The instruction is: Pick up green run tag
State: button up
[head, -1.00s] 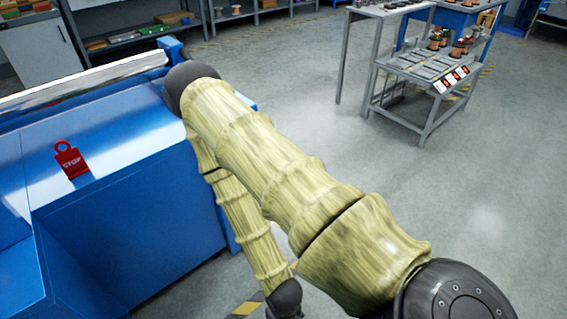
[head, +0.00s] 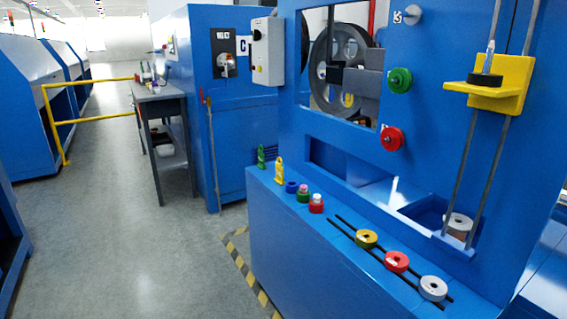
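A small green tag (head: 261,157) stands upright at the far left end of the blue machine's ledge (head: 285,225) in the head view. Its lettering is too small to read. A yellow tag (head: 279,171) of similar shape stands just to its right, apart from it. My gripper and arm are not in this view, so how the gripper stands cannot be seen.
Right of the tags, the ledge holds a blue ring (head: 291,187), small stacked coloured pieces (head: 303,195), and yellow, red and white pulleys (head: 397,262) along black rails. A yellow bracket (head: 490,84) sits on upright rods. Open floor (head: 165,260) lies left.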

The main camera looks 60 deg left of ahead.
aim_at(260, 165)
jog(key=u, duration=0.65)
jog(key=k, duration=0.2)
jog(key=u, duration=1.2)
